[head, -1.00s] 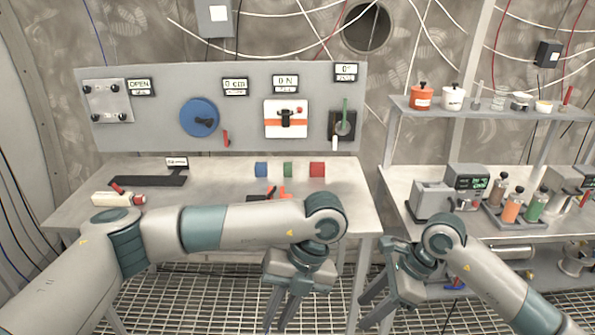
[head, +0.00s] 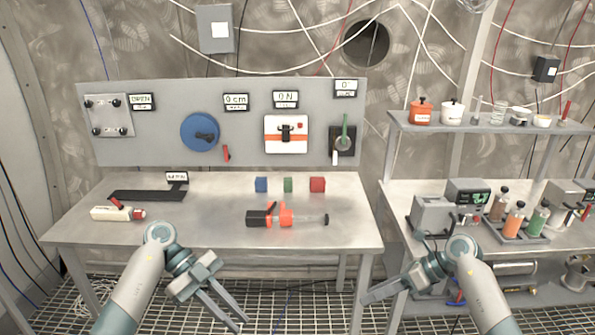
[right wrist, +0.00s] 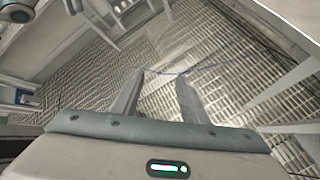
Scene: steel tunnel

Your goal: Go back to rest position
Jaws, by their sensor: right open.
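My left gripper (head: 226,310) hangs in front of the left table's front edge, low over the grating floor. Its two fingers are apart, with nothing seen between them. My right gripper (head: 366,297) is in front of the gap between the two tables, pointing left and down. In the right wrist view its two fingers (right wrist: 158,80) are spread with only floor grating between them. Both grippers are clear of the tables' objects.
The left table (head: 210,225) carries a black and orange tool (head: 287,217), blue (head: 261,184), green (head: 288,184) and red (head: 317,184) blocks, and a white bottle-like item (head: 112,213). The right table (head: 400,192) holds devices and bottles under a shelf (head: 470,125). The grating floor in front is open.

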